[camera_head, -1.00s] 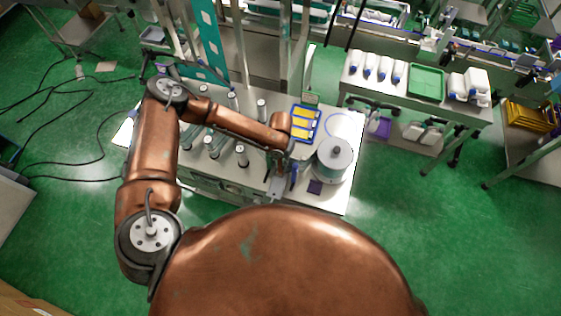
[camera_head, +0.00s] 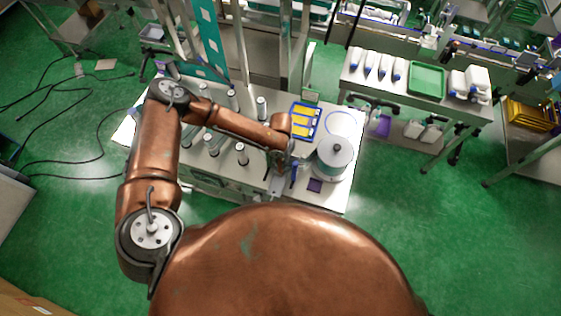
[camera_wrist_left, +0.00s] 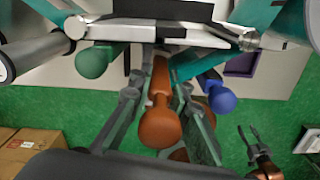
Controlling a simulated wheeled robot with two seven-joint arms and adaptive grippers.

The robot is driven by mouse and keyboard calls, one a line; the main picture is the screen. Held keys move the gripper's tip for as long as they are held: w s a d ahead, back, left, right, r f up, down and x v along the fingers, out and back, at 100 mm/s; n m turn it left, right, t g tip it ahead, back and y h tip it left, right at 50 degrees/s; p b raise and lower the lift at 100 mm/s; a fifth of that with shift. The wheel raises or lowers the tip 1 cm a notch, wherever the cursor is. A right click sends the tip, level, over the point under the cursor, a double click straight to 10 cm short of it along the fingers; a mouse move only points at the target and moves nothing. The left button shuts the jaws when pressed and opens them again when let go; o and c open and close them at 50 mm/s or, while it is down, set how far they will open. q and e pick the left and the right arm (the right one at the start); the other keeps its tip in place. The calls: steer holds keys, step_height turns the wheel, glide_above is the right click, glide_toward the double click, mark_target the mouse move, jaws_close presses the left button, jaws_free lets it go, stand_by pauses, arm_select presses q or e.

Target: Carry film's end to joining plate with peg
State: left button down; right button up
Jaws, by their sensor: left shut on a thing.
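My left gripper (camera_head: 277,184) is over the front edge of the machine's table in the head view. In the left wrist view, its fingers (camera_wrist_left: 160,115) are closed around an orange-brown peg (camera_wrist_left: 158,126) with a round knob. A green knob (camera_wrist_left: 92,62) is to the left of the fingers and a blue knob (camera_wrist_left: 220,101) to the right. Teal film (camera_wrist_left: 195,63) passes behind the fingers; film with white labels also hangs in the head view (camera_head: 211,42). I cannot make out the film's end or identify the joining plate. My right gripper (camera_wrist_left: 254,143) appears open and empty at lower right.
Upright grey rollers (camera_head: 242,154) stand left of my gripper. A white round canister (camera_head: 333,160) and a purple square (camera_head: 315,186) are to its right. A blue tray with yellow parts (camera_head: 305,107) lies behind. Cardboard boxes (camera_wrist_left: 30,148) are at lower left in the wrist view.

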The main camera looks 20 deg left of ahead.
arm_select(q)
steer(key=shift+f, duration=0.25)
steer(key=c, duration=2.3)
jaws_free()
steer(key=o, duration=0.6)
steer(key=shift+c, duration=0.2)
steer(key=shift+o, duration=0.3)
